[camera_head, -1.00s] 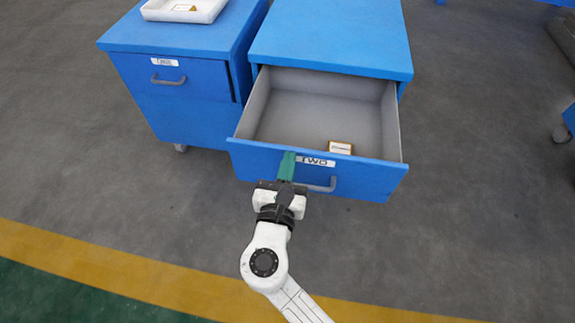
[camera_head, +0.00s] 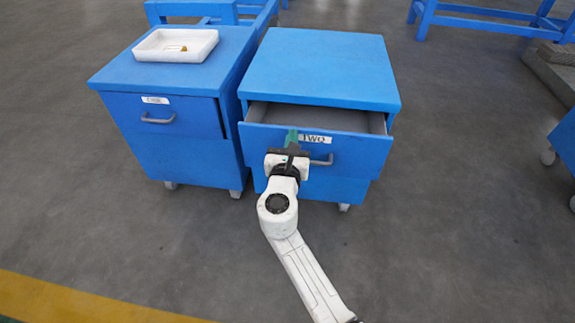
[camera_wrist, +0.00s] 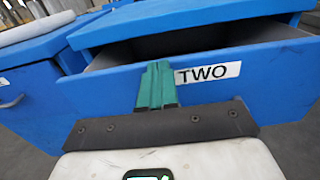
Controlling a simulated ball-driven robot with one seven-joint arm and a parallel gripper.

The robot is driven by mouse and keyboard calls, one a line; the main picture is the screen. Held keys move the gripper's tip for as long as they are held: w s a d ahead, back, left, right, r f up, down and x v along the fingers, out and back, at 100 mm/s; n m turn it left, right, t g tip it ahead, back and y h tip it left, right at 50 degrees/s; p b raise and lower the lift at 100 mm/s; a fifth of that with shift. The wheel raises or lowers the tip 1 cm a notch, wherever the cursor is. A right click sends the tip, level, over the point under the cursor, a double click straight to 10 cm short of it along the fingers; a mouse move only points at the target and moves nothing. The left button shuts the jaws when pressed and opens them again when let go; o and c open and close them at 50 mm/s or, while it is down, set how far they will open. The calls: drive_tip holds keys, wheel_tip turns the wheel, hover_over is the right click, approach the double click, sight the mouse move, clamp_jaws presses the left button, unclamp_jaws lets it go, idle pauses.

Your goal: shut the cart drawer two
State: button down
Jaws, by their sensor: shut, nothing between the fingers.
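The blue drawer labelled TWO (camera_head: 350,150) sticks part way out of the right-hand blue cart (camera_head: 320,68). Its grey inside shows as a narrow strip in the head view. In the wrist view the drawer front (camera_wrist: 285,92) fills the middle, with the TWO label right of my fingers. My gripper (camera_head: 291,138) is shut and empty. Its green fingertips (camera_wrist: 157,85) are at the drawer front, left of the label and the grey handle (camera_head: 322,160). They look to be against the front, but the exact contact is hidden.
A second blue cart (camera_head: 165,85) stands close on the left, its drawer closed, with a white tray (camera_head: 150,50) holding a small item on top. Blue benches stand behind. The grey floor in front is clear.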

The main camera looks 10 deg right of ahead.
drive_tip(key=b+x, duration=0.2)
drive_tip(key=x, duration=0.4)
drive_tip(key=shift+w, duration=0.15)
